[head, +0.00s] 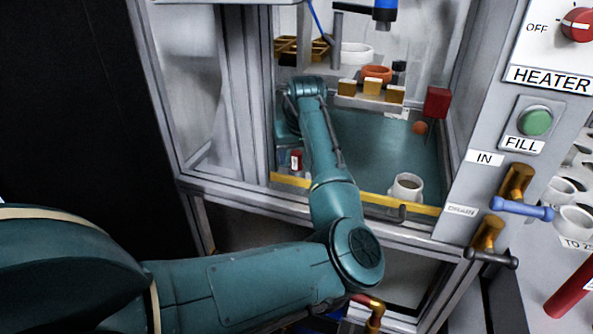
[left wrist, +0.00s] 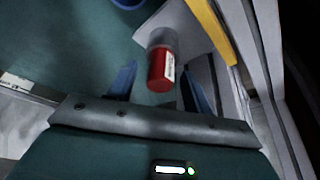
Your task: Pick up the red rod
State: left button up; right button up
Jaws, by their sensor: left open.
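A short red rod (left wrist: 160,70) with a white label and a grey end shows in the left wrist view, in line with the gap between my fingers. It is also the small red and white piece (head: 296,160) at the near left of the cabinet floor in the head view. My left gripper (left wrist: 158,76) is open, with one blue finger on each side of the rod's near end in the picture. I cannot tell whether the fingers touch it. In the head view my left gripper (head: 287,142) reaches down inside the cabinet, partly hidden by my arm. My right gripper is out of view.
A yellow front sill (head: 370,197) edges the cabinet floor, with a white mug (head: 406,187) near it. A red block (head: 437,102) and an orange ball (head: 418,127) are at the right. The green floor's middle (head: 375,150) is clear. Another red cylinder (head: 572,288) lies outside.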

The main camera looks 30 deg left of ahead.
pick_arm(q)
jog(key=shift+w+f, duration=0.1)
jog(key=shift+f, duration=0.05)
jog(key=shift+c, duration=0.5)
jog(key=c, duration=0.9)
